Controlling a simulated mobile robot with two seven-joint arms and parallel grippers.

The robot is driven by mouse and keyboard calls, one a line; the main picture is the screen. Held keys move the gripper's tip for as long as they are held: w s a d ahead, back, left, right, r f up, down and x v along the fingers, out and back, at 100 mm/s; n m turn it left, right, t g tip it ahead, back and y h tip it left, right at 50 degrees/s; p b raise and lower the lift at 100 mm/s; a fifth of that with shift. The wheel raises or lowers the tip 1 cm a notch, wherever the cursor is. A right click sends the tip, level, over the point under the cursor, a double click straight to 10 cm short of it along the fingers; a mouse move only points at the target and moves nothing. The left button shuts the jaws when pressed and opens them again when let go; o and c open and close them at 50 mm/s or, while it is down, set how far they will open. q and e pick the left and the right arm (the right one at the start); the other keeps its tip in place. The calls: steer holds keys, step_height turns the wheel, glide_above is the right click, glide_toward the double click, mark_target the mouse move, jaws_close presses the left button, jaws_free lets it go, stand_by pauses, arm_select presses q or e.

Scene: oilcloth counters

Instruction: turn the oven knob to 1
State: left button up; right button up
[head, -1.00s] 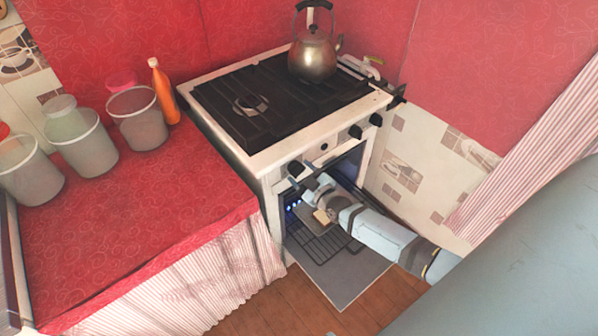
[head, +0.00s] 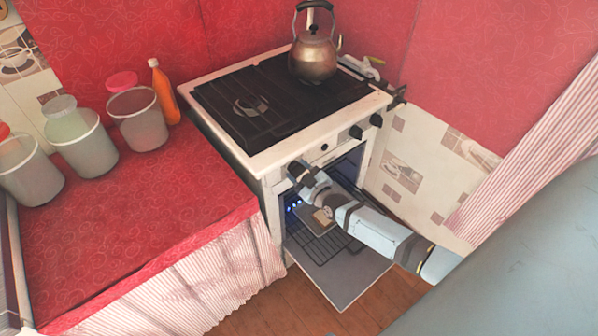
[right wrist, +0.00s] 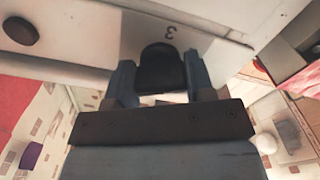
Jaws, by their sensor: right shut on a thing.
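The white stove (head: 262,158) stands in the corner with dark knobs along its front panel. My right gripper (head: 297,170) is at the leftmost knob in the head view and mostly hides it there. In the right wrist view, my right gripper (right wrist: 162,80) is shut on this black knob (right wrist: 160,66), with one finger on each side. An upside-down figure 3 shows on the white panel just above the knob. The knob's pointer and a figure 1 cannot be made out. My left gripper is not in view.
The oven door (head: 345,283) hangs open below my right arm, with a wire rack (head: 318,246) inside. Two other knobs (head: 356,131) sit farther right on the panel. A kettle (head: 313,55) stands on the hob. Tubs (head: 138,122) and an orange bottle (head: 160,88) stand on the red counter.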

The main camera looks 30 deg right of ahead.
steer(key=m, duration=1.1)
steer(key=shift+a+b, duration=0.1)
steer(key=shift+b, duration=0.2)
stand_by(0.5)
steer(key=o, duration=0.6)
steer(key=shift+o, duration=0.2)
steer(key=s+d, duration=0.1)
steer(key=s, duration=1.2)
steer(key=shift+s, duration=0.4)
